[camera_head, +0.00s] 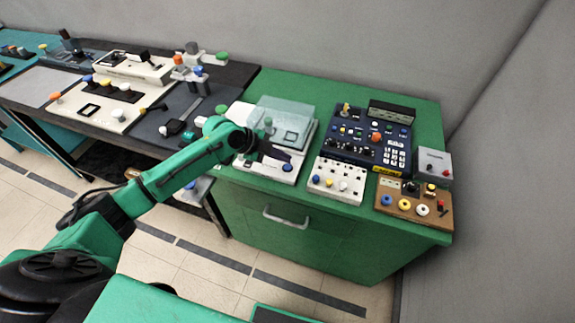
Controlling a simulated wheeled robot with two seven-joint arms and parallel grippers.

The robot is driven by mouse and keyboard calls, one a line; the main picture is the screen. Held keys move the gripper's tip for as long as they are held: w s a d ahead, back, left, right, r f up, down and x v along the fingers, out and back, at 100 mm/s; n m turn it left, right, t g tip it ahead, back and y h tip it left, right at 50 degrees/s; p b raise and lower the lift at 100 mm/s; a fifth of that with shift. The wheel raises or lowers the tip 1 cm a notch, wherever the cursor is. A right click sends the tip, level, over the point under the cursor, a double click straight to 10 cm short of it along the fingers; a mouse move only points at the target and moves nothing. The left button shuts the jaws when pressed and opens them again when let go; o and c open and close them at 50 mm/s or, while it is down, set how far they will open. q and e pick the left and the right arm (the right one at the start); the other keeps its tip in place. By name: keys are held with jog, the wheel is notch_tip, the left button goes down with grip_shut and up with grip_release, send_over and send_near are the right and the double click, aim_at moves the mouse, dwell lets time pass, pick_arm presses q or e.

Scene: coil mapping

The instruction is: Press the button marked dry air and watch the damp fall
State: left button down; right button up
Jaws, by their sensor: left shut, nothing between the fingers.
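My left gripper (277,152) is shut and empty. It is over the white device with a clear raised cover (283,117), near its front right part. A blue button (287,167) shows on the front right of that device, just below the fingertips. A white panel with knobs (337,181) and a dark blue panel with a keypad (368,138) stand to the right. A tan board (413,201) carries blue, yellow and white round buttons. Labels are too small to read, so I cannot tell which button is marked dry air. My right gripper is not in view.
The panels stand on a green cabinet (232,177) with a drawer handle. A small grey box with a red button (434,163) sits at its right edge. A dark table (240,76) with more control panels adjoins on the left. Grey walls close off the back and right.

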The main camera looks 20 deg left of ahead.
aim_at(283, 169)
pick_arm(q)
notch_tip(283, 169, up, 4)
jog(key=p, duration=0.2)
jog(key=shift+r+p, duration=0.2)
jog(key=shift+p, duration=0.1)
dwell(0.5)
